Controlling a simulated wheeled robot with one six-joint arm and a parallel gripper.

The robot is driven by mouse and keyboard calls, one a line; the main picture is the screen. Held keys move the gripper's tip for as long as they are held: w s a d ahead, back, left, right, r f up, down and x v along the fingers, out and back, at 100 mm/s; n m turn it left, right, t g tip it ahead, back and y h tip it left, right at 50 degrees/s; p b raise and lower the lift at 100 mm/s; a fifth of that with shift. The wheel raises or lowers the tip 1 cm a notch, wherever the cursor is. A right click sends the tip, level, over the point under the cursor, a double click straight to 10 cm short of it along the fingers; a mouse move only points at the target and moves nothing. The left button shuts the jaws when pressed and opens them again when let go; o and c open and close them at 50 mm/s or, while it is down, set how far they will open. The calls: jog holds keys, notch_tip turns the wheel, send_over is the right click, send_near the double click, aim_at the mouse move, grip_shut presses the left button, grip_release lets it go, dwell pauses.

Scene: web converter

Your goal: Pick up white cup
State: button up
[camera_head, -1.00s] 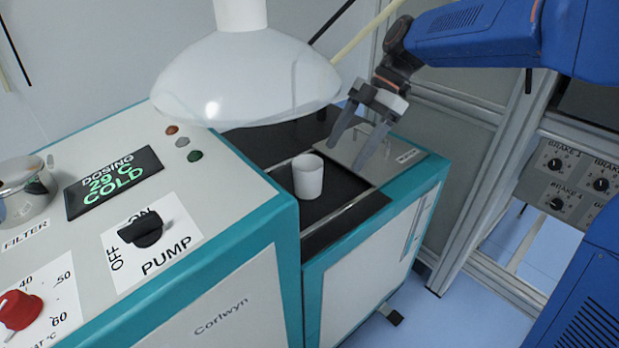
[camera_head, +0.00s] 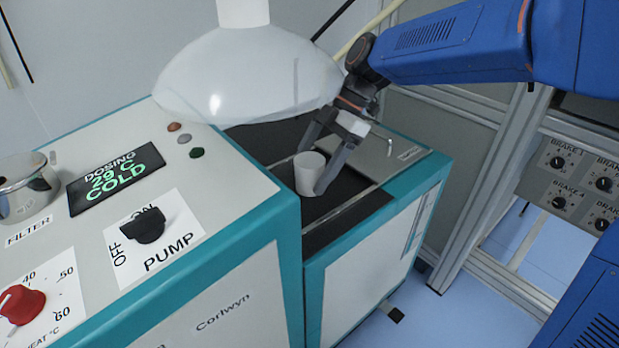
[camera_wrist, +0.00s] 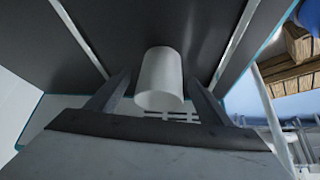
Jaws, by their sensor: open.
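The white cup (camera_head: 309,174) stands upright on the dark recessed surface (camera_head: 345,192) of the machine, below the big white dome. My gripper (camera_head: 318,168) is open at the cup, reaching down from the upper right. One finger shows at the cup's right side, and the other shows behind it at its upper left. In the wrist view the cup (camera_wrist: 160,80) lies between the two spread fingers, with a visible gap on each side. My gripper (camera_wrist: 160,92) is empty in that view.
The white dome (camera_head: 250,80) hangs just above and left of my gripper. The raised control panel with the black pump knob (camera_head: 146,226) and red knob (camera_head: 22,304) stands left of the cup. A light metal plate (camera_head: 385,155) lies right of it.

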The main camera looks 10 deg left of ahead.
jog(key=shift+s+a+f, duration=0.15)
jog(key=shift+a+f, duration=0.1)
jog(key=shift+f, duration=0.3)
jog(key=shift+c, duration=0.2)
jog(key=c, duration=1.1)
jog(key=shift+o, duration=0.2)
jog(key=shift+r, duration=0.1)
